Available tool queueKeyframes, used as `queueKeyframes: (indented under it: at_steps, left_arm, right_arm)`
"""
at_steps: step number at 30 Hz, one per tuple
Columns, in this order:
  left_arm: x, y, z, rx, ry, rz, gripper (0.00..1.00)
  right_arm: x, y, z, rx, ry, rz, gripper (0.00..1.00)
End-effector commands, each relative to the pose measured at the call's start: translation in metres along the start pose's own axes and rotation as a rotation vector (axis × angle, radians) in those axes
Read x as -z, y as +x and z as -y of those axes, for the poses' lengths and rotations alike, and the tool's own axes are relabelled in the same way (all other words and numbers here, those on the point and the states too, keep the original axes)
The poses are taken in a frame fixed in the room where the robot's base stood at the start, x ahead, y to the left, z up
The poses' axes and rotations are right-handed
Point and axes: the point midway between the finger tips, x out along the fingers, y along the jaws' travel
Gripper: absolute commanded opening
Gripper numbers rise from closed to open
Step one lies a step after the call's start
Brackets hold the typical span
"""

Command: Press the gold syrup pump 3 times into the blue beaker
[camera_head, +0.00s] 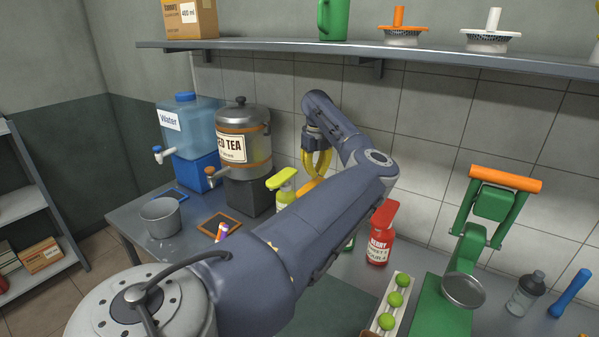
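My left gripper (318,170) points down near the back wall, above the row of pump bottles. Its yellow curved fingers are seen edge-on, so I cannot tell whether they are open or shut. A gold-orange piece (309,186), which looks like the gold syrup pump's head, shows just below the fingers. I cannot tell whether they touch. My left arm hides the rest of that pump. No blue beaker can be made out; the arm covers the middle of the table. My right gripper is not in view.
A yellow-green pump bottle (285,196) stands left of the gripper, a red pump bottle (379,242) to its right. Tea (243,140) and water (190,125) dispensers and a metal pot (160,217) are left. A green press (484,225) stands right. A shelf (420,53) runs above.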

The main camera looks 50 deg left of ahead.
Motion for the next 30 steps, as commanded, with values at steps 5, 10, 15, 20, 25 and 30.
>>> queueKeyframes:
  at_steps: [5, 10, 15, 20, 25, 30]
  left_arm:
    - [0.000, 0.002, 0.000, 0.000, 0.000, 0.000, 0.00]
    - [0.000, 0.006, 0.000, 0.001, 0.000, 0.000, 0.00]
    - [0.000, 0.011, 0.000, 0.000, 0.001, 0.000, 0.00]
    - [0.000, 0.016, 0.000, -0.001, 0.001, 0.000, 0.00]
    - [0.000, 0.021, 0.000, 0.000, 0.001, 0.000, 0.00]
    - [0.000, 0.026, 0.000, 0.000, 0.000, 0.000, 0.00]
  right_arm:
    - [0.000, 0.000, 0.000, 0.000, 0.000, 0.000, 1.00]
    - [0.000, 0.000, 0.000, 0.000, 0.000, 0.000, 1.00]
    - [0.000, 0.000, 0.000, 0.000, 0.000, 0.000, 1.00]
    - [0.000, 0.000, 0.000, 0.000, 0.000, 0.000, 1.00]
    - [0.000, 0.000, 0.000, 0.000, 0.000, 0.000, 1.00]
    - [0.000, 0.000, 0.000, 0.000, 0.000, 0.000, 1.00]
